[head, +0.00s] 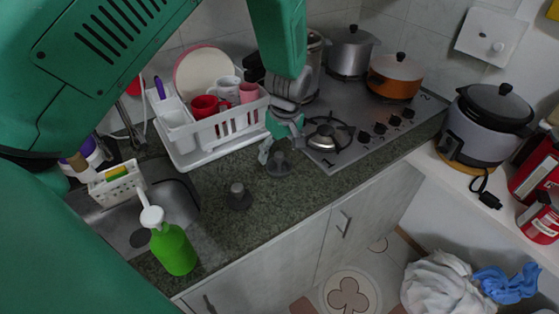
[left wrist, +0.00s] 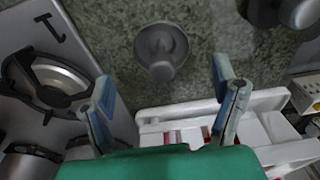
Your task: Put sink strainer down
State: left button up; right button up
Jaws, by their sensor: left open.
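The farther strainer (head: 279,163) is just in front of my left gripper (head: 281,145) in the head view. My left gripper is open and empty. In the left wrist view the farther strainer (left wrist: 162,50) lies beyond and between the spread blue-grey fingers (left wrist: 165,88), apart from both. The sink (head: 165,208) is at the left. My right gripper is not seen.
A white dish rack (head: 213,141) with cups stands behind the counter's open strip. The gas hob (head: 345,150) is to the right. A green soap bottle (head: 173,250) stands by the sink's front. The counter in front of the strainers is clear up to its edge.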

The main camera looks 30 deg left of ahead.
aim_at(281, 157)
pick_arm(q)
jog(key=r, duration=0.5)
jog(key=shift+s+a+r, duration=0.15)
jog(key=shift+a+r, duration=0.05)
jog(key=shift+r, duration=0.15)
jog(key=shift+a+r, duration=0.2)
jog(key=shift+r, duration=0.15)
jog(key=shift+d+r, duration=0.1)
jog(key=shift+d, duration=0.5)
